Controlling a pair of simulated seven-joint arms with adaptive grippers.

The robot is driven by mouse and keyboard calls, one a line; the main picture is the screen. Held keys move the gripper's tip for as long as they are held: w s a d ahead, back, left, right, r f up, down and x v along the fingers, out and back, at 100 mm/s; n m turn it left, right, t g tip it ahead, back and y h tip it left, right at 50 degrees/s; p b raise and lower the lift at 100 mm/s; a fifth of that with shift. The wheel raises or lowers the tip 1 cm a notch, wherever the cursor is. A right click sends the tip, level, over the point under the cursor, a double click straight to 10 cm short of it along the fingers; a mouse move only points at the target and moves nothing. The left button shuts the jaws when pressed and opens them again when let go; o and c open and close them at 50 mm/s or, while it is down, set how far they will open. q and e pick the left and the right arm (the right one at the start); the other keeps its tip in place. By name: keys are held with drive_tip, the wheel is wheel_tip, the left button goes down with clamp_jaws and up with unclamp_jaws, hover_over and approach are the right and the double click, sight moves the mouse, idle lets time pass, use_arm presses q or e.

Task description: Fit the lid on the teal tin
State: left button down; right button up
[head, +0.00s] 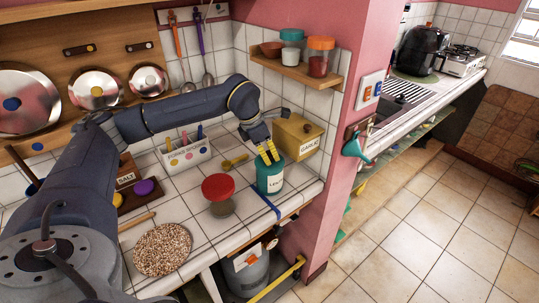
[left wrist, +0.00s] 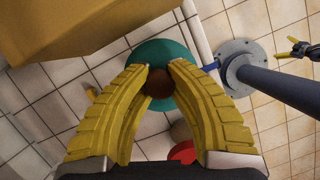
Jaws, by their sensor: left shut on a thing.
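The teal tin (head: 269,182), with a pale label, stands upright on the white tiled counter near its right front edge. My left gripper (head: 268,156) is directly above the tin, pointing down. In the left wrist view, its yellow fingers (left wrist: 160,72) are shut on the brown knob of the round teal lid (left wrist: 150,48). The lid is at the tin's top; I cannot tell whether it is seated or slightly above. The lid hides the tin in the wrist view. My right gripper (left wrist: 297,49) shows small at the right of that view, its fingers apart.
A red-lidded jar (head: 218,189) stands close left of the tin. A yellow garlic box (head: 297,137) stands close behind it. A yellow scoop (head: 234,161) and a white holder (head: 184,155) are farther left. A wooden shelf with jars (head: 296,70) hangs above.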

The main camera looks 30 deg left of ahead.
use_arm(q)
drive_tip(key=c, duration=1.3)
unclamp_jaws()
drive_tip(key=shift+o, duration=0.2)
drive_tip(key=v, duration=1.2)
